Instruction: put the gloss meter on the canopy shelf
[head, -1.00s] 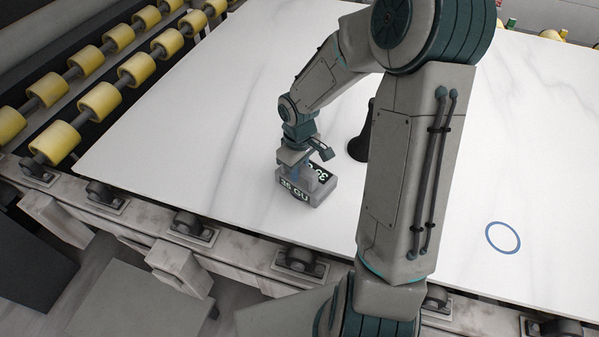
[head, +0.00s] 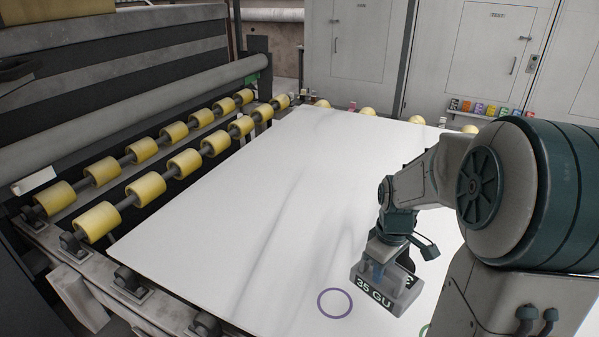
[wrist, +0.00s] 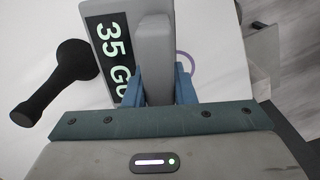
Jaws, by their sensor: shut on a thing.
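The gloss meter (head: 381,294) is a grey block with a black panel reading "35 GU". My gripper (head: 385,268) is shut on its upright grey grip, over the near part of the white slab (head: 270,200). In the wrist view the blue fingers (wrist: 160,88) close on both sides of the grip, and the meter (wrist: 155,45) shows its panel to the left. The meter seems to be above the slab; its underside and the gap are hidden. I cannot make out a canopy shelf in either view.
A purple ring (head: 335,303) is marked on the slab left of the meter. A black, round-ended object (wrist: 62,78) lies left of the meter in the wrist view. Yellow rollers (head: 145,188) line the slab's left side. Grey cabinets (head: 490,60) and small coloured items (head: 480,108) are behind.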

